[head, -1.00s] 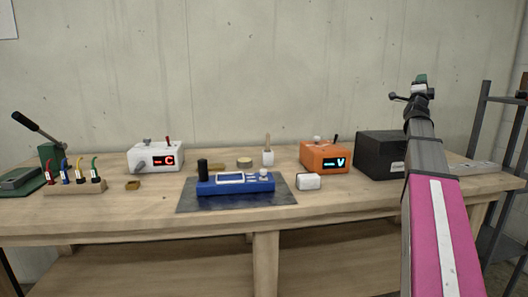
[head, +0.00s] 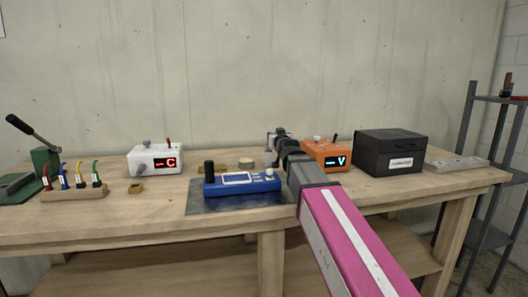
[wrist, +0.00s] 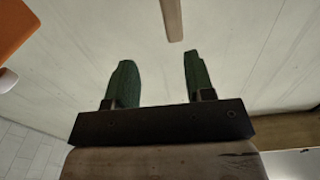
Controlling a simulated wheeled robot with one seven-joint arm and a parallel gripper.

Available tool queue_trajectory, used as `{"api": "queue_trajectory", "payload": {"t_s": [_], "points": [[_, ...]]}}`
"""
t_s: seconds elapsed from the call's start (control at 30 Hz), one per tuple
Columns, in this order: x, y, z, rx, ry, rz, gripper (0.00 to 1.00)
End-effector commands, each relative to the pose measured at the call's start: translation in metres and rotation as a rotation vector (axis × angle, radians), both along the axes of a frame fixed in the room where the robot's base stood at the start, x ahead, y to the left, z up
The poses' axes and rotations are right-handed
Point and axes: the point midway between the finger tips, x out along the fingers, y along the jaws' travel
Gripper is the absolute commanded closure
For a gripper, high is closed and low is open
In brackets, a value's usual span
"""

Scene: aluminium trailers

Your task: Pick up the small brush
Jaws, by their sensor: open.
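The small brush stands upright at the back of the bench. In the wrist view its pale wooden handle (wrist: 172,20) shows at the top edge, ahead of my fingertips and roughly in line with the gap between them. In the head view my gripper (head: 275,138) covers most of the brush, and only a bit of the white part at its foot (head: 268,159) seems to show. In the wrist view my gripper (wrist: 157,58) is open, with two green fingers apart and nothing between them.
The orange meter (head: 328,155) stands close right of my gripper, with the black box (head: 389,152) beyond. The blue device (head: 241,186) lies on a dark mat (head: 205,206) in front. A round tan disc (head: 246,163) is to the left, then the white meter (head: 154,160).

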Motion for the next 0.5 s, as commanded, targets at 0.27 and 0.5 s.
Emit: {"api": "queue_trajectory", "payload": {"t_s": [0.27,0.5], "points": [[0.016,0.016,-0.006,-0.035,0.008,0.014,0.51],[0.033,0.023,-0.007,-0.034,0.007,0.014,0.51]]}}
